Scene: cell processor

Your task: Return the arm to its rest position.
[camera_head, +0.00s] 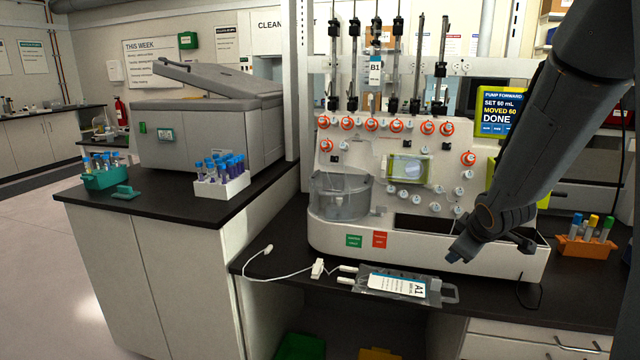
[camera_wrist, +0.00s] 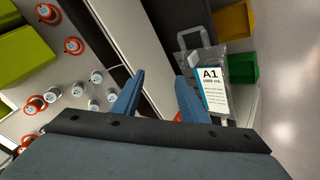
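My arm (camera_head: 570,110) reaches down from the upper right in the head view, in front of the right part of the white cell processor (camera_head: 330,232). My gripper (camera_head: 458,252) is low over the processor's front edge, above and right of the bag A1 (camera_head: 400,286), which lies flat on the black bench. In the wrist view my gripper (camera_wrist: 159,80) shows two blue fingers apart with nothing between them. The bag A1 (camera_wrist: 212,85) shows just beyond the right finger there, apart from it as far as I can tell. The far side of the gripper is hidden in the head view.
The processor's display (camera_head: 498,108) reads "PUMP FORWARD, SET 60 mL, MOVED 60, DONE". Bag B1 (camera_head: 375,70) hangs above it. An orange tube rack (camera_head: 585,246) stands right of my arm. A white tube rack (camera_head: 222,186) and a grey machine (camera_head: 205,120) stand left.

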